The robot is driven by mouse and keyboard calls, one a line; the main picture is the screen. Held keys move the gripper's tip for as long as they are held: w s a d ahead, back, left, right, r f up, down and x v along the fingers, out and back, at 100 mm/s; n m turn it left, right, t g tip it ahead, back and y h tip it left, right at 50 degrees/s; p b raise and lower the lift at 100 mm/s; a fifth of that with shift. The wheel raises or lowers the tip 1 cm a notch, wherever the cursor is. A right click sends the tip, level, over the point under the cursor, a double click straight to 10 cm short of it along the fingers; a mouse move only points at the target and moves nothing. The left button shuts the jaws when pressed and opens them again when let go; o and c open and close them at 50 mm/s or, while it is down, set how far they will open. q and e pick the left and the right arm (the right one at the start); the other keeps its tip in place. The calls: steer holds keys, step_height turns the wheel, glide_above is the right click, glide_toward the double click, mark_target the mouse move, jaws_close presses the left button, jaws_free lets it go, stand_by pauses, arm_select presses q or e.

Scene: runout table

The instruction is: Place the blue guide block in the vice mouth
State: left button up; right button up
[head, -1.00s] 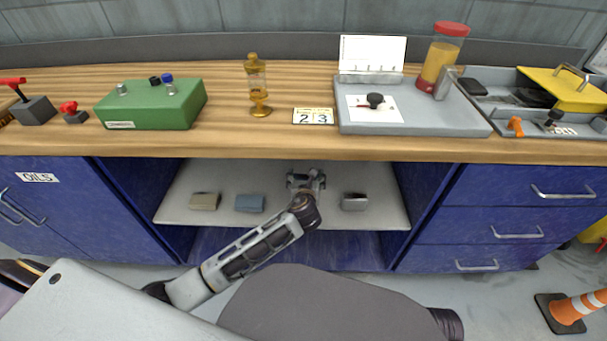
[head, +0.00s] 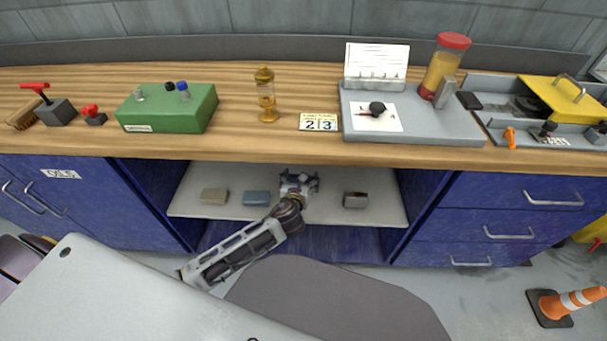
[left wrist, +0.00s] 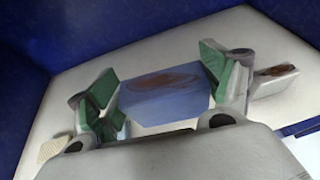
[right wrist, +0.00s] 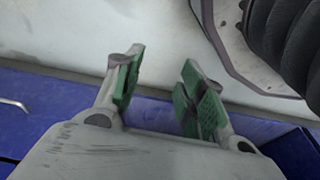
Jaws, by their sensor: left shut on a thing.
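My left gripper (head: 299,184) is at the shelf under the bench, between a slate-blue block (head: 257,198) on its left and a grey block (head: 355,200) on its right. In the left wrist view its green-padded fingers (left wrist: 165,95) are shut on a blue block (left wrist: 165,92) with a brown stain on its face. In the head view the gripper hides this held block. My right gripper (right wrist: 158,88) shows only in the right wrist view, its fingers apart with nothing between them. I cannot make out a vice mouth for certain.
A tan block (head: 215,196) sits on the left of the pale shelf (head: 330,212). The bench top above carries a green box (head: 165,108), a brass oiler (head: 266,95), a grey plate (head: 430,125) and a yellow-lidded tray (head: 560,92). Cabinet walls close both shelf sides.

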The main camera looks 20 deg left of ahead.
arm_select(q)
steer(key=shift+m+h, duration=0.5)
steer(key=shift+h, duration=0.1)
steer(key=s+r+p, duration=0.2)
steer(key=s+a+r+p, duration=0.1)
steer(key=s+r+p, duration=0.1)
steer(key=p, duration=0.1)
steer(key=shift+s+r, duration=0.1)
steer(key=shift+s, duration=0.05)
steer(key=s+r+m+h+p, duration=0.1)
steer(key=s+r+p, duration=0.3)
steer(key=p, duration=0.2)
steer(key=shift+s+a+r, duration=0.2)
steer(key=shift+s+r, duration=0.1)
steer(key=shift+s, duration=0.05)
arm_select(e)
steer(key=s+d+f, duration=0.4)
steer(key=s+d, duration=0.1)
steer(key=s, duration=0.4)
steer(key=s+d+f+h, duration=0.1)
steer(key=s+d+f, duration=0.4)
steer(key=s, duration=0.5)
steer(key=shift+d+f+g, duration=0.2)
steer(key=shift+d+g, duration=0.2)
steer(key=shift+d, duration=0.4)
arm_select(q)
steer(key=shift+a, duration=0.1)
arm_select(e)
steer(key=shift+w, duration=0.1)
steer(key=shift+c, duration=0.5)
